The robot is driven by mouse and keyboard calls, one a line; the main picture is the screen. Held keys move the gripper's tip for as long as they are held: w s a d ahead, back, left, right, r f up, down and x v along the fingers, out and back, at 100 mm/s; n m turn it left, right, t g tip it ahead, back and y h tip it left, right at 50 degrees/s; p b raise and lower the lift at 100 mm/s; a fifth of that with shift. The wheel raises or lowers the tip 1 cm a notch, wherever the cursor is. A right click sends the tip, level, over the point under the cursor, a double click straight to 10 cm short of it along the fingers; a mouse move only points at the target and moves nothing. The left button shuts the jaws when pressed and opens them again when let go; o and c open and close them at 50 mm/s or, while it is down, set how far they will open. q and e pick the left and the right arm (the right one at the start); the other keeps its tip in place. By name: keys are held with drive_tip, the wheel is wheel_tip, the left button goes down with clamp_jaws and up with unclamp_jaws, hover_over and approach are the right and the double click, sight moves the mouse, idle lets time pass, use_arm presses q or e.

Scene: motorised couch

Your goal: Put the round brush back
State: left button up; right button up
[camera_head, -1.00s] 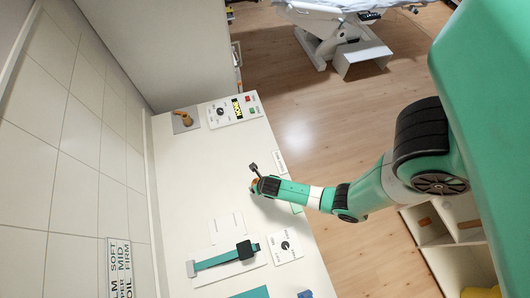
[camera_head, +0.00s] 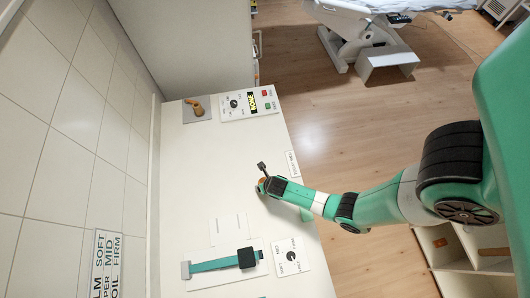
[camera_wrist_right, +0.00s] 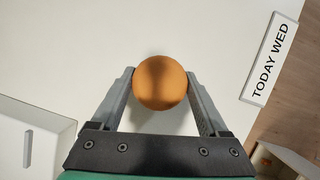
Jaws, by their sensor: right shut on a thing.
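A round orange-brown wooden thing (camera_wrist_right: 160,83), which I take to be the round brush, sits between the fingers of my right gripper (camera_wrist_right: 160,95) in the right wrist view. The fingers are shut on its two sides. Its underside and any bristles are hidden. In the head view my right gripper (camera_head: 262,186) is low over the white counter (camera_head: 190,190), with a little orange of the brush showing at its tip. I cannot tell whether the brush touches the counter. My left gripper is not in view.
A brown curved object (camera_head: 197,108) lies on a grey pad at the counter's far end, beside a switch panel (camera_head: 250,103). A teal strap with a dark square (camera_head: 248,258) and a dial panel (camera_head: 290,257) are nearer. A "TODAY WED" sign (camera_wrist_right: 271,57) is at the counter edge.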

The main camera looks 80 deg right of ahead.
drive_tip(key=o, duration=0.8)
drive_tip(key=shift+c, duration=0.2)
drive_tip(key=o, duration=0.3)
drive_tip(key=p+v, duration=0.5)
drive_tip(key=v, duration=0.1)
drive_tip(key=shift+r, duration=0.4)
drive_tip(key=shift+s+a+r+p, duration=0.2)
drive_tip(key=shift+r+p, duration=0.3)
drive_tip(key=shift+p, duration=0.1)
